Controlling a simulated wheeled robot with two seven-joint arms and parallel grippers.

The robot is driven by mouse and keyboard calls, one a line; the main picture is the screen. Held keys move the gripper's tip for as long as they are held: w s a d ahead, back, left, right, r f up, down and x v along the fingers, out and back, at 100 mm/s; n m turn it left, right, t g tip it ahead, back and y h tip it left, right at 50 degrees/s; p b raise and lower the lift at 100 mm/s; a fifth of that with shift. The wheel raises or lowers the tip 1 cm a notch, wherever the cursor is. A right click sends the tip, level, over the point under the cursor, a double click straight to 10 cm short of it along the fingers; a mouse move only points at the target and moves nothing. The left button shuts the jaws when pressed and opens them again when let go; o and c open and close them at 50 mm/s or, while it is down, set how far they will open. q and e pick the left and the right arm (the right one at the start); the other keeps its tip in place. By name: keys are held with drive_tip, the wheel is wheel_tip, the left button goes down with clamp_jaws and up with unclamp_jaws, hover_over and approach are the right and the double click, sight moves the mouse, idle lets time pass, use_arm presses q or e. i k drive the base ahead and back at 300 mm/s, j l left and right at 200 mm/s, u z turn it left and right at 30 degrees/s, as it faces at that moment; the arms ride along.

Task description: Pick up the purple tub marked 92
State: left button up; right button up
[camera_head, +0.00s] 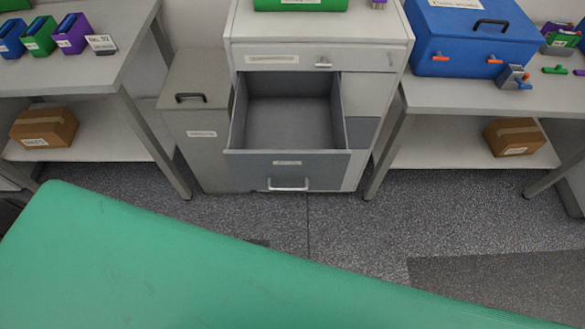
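A purple tub (72,36) stands on the left bench, at the right end of a short row beside a green tub (40,38) and a blue tub (11,40). It has a small white label on its front that is too small to read for certain. A white card (101,43) next to it seems to carry the number 92. Neither of my grippers shows in the head view.
A grey cabinet (362,55) stands in the middle with an empty drawer (230,115) pulled open. A grey bin (197,110) stands left of it. A blue case (470,48) lies on the right bench. A broad green surface (180,260) fills the foreground.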

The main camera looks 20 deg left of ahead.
sight(74, 42)
drive_tip(key=u, duration=1.8)
drive_tip(key=i+j+z, duration=0.25)
drive_tip(key=i+j, duration=0.15)
drive_tip(key=i, duration=0.15)
drive_tip(key=i+j+z, duration=0.3)
drive_tip(key=i+j, duration=0.15)
